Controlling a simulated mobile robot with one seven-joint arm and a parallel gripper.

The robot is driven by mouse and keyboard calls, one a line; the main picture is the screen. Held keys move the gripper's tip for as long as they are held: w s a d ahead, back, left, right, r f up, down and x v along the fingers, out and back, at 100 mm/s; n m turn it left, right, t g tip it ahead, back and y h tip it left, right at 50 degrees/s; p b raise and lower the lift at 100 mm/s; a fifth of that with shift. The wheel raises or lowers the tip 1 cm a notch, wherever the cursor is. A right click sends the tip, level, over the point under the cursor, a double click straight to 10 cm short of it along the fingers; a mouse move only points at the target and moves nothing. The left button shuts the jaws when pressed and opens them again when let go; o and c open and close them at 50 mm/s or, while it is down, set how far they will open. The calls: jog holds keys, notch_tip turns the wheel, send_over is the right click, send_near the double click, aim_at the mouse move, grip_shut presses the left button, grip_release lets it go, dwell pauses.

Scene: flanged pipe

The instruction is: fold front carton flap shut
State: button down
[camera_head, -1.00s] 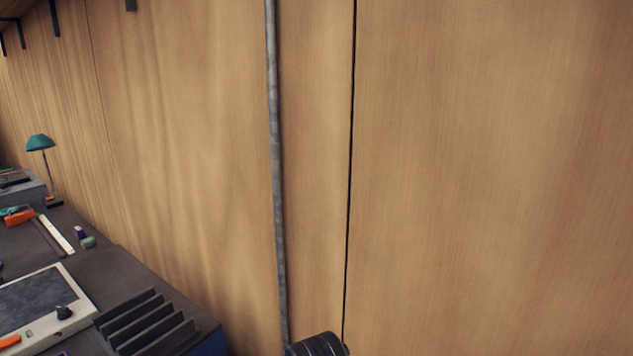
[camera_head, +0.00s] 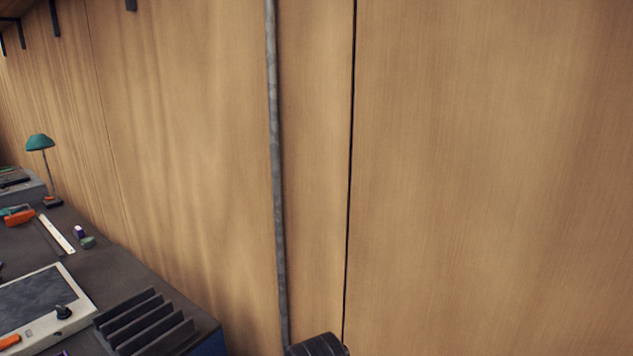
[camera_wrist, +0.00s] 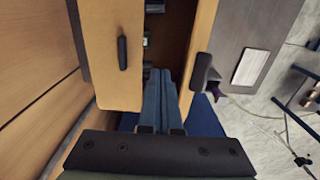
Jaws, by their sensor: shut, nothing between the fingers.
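No carton or carton flap can be made out in either view. My gripper (camera_wrist: 163,78) shows in the wrist view as two long blue-grey fingers lying side by side. They are shut with nothing between them. They point into the dark gap between a light wood panel with a dark handle (camera_wrist: 122,52) on the left and a second wood panel (camera_wrist: 202,35) on the right. The gripper is not seen in the head view.
A dark handle (camera_wrist: 205,72) juts out near the right panel. The head view shows a wood wall (camera_head: 480,170) with a grey vertical pipe (camera_head: 276,170). At left, a dark bench holds a slotted rack (camera_head: 145,322), a framed tray (camera_head: 40,305) and a green lamp (camera_head: 40,142).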

notch_tip(320, 180, down, 11)
jog(key=b, duration=0.6)
dwell(1.7)
jog(key=shift+s+r, duration=0.1)
notch_tip(320, 180, up, 9)
jog(key=p, duration=0.9)
jog(key=shift+w+r, duration=0.1)
jog(key=shift+w, duration=0.1)
